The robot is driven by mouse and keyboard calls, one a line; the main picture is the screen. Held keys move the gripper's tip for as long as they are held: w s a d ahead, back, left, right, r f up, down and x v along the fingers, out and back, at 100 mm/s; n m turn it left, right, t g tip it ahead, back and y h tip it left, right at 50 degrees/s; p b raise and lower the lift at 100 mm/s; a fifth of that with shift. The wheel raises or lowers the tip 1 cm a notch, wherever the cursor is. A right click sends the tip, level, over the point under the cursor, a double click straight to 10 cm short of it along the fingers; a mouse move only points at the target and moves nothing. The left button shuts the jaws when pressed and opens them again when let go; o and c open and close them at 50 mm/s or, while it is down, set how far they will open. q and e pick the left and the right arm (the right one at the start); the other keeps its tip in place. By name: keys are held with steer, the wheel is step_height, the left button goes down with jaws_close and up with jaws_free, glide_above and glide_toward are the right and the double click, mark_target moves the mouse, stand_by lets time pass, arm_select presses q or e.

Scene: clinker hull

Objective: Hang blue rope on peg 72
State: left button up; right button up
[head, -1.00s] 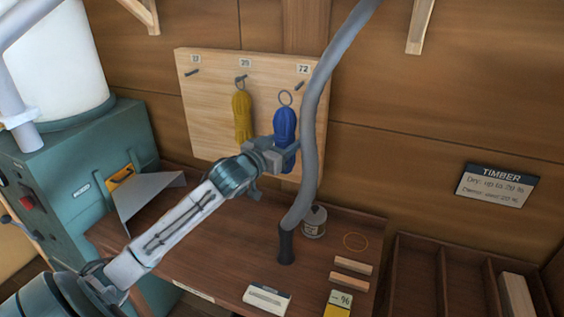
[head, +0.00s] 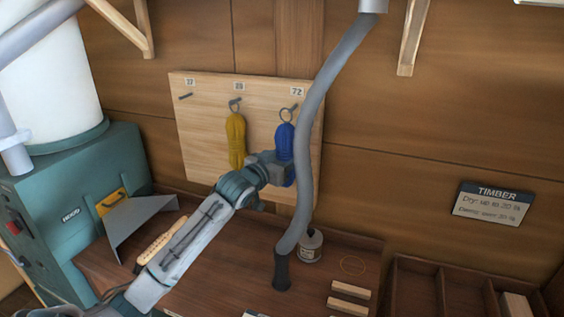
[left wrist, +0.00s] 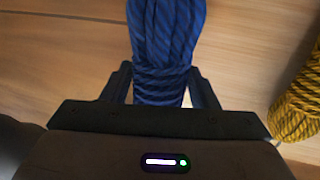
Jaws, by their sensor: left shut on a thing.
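The blue rope (head: 285,138) is a coiled hank with a metal ring on top, held upright in front of the right part of the pegboard (head: 205,130). My left gripper (head: 284,168) is shut on its lower part. In the left wrist view the rope (left wrist: 167,40) stands between the two fingers (left wrist: 163,88). Peg 72 (head: 293,107) is under the label 72 (head: 297,91). The ring overlaps the peg in the head view; I cannot tell whether it is around it. My right gripper is not in view.
A yellow rope (head: 236,140) hangs on the middle peg, left of the blue one. A grey hose (head: 308,130) passes close on the right of the blue rope, down to the bench (head: 225,250). A can (head: 311,246) stands by the hose. The left peg (head: 186,96) is empty.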

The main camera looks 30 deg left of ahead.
arm_select(q)
steer(key=shift+w+a+f+b, duration=0.1)
steer(key=shift+w+a+b, duration=0.15)
steer(key=shift+w, duration=0.65)
steer(key=shift+w+a+f+b, duration=0.15)
steer(key=shift+w+b, duration=0.15)
steer(key=shift+w, duration=0.55)
steer(key=shift+w+a+f, duration=0.15)
steer(key=shift+w, duration=0.45)
steer(key=o, duration=1.2)
steer(key=shift+f, duration=0.1)
